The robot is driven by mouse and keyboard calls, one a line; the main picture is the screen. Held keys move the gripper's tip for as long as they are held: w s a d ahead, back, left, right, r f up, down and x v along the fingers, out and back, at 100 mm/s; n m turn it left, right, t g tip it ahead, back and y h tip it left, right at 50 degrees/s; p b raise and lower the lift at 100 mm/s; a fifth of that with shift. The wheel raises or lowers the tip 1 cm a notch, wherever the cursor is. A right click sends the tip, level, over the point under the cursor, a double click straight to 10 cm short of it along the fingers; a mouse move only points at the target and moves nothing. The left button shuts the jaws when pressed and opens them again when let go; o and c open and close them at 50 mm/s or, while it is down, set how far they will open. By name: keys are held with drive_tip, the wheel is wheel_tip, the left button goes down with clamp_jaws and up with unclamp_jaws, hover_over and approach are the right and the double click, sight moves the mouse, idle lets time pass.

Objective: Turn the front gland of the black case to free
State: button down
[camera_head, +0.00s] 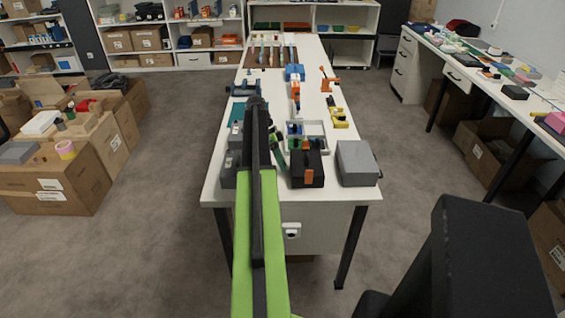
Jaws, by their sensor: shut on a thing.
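The black case (314,172) stands near the front edge of the long white table, with an orange piece on its front face and small coloured parts on its top. My green and black arm reaches forward over the table, just left of the case. My gripper (279,158) shows only in part beside the case's left side, behind my arm. It is shut on a small part there, which seems to be the front gland. The jaws are too small and covered to show the gland's angle.
A grey box (357,164) stands close to the right of the case. A divided tray (315,131) lies just behind it. Yellow parts (338,117) and an orange clamp (328,80) lie further back. Open cartons (55,180) stand on the floor at left.

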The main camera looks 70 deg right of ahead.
drive_tip(key=shift+w+d, duration=0.1)
drive_tip(key=shift+w, duration=0.05)
drive_tip(key=c, duration=1.2)
unclamp_jaws()
drive_tip(key=shift+f, duration=0.1)
drive_tip(key=p+v, duration=1.5)
drive_tip(key=v, duration=0.2)
drive_tip(key=shift+w, duration=0.15)
